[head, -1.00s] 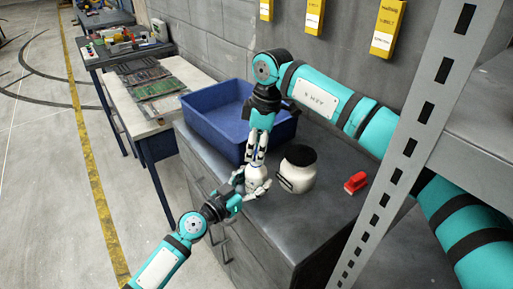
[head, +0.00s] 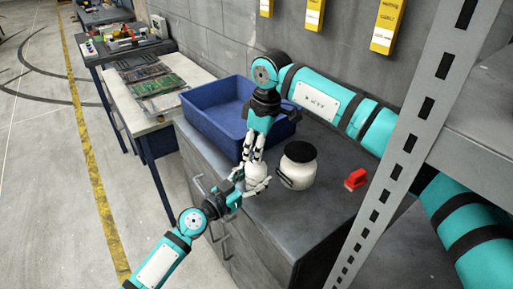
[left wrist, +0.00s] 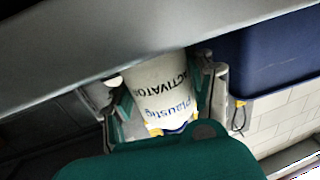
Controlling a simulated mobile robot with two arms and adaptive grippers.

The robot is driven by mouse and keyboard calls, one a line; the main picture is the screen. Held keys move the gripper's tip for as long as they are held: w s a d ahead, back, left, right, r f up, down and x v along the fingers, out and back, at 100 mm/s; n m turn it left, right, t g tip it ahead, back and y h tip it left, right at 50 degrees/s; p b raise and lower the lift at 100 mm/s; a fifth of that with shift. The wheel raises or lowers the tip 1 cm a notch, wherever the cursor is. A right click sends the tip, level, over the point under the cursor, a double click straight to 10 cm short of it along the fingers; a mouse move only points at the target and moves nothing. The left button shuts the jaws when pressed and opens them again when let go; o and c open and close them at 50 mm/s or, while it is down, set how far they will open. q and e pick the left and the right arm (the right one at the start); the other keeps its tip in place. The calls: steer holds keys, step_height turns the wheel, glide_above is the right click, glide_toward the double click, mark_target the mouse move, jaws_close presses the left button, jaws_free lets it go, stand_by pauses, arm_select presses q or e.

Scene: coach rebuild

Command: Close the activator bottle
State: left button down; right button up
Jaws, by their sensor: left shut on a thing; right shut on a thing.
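The activator bottle (head: 258,184) is small and white. It is at the front-left edge of the dark cabinet top in the head view. In the left wrist view the bottle (left wrist: 160,88) shows its "ACTIVATOR" label between the fingers. My left gripper (head: 239,187) is shut on its body from the left. My right gripper (head: 254,166) points down from above and is shut at the bottle's top. The cap is mostly hidden between the right fingers, so I cannot tell how it sits on the neck.
A white jar with a black lid (head: 298,166) stands just right of the bottle. A blue bin (head: 212,118) is behind. A red object (head: 356,179) lies farther right. A perforated metal post (head: 405,150) rises in front at right. The cabinet top between jar and post is mostly clear.

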steer(key=shift+m, duration=0.3)
steer(key=o, duration=0.7)
steer(key=shift+r, duration=2.3)
steer(key=o, duration=0.5)
steer(key=shift+o, duration=0.2)
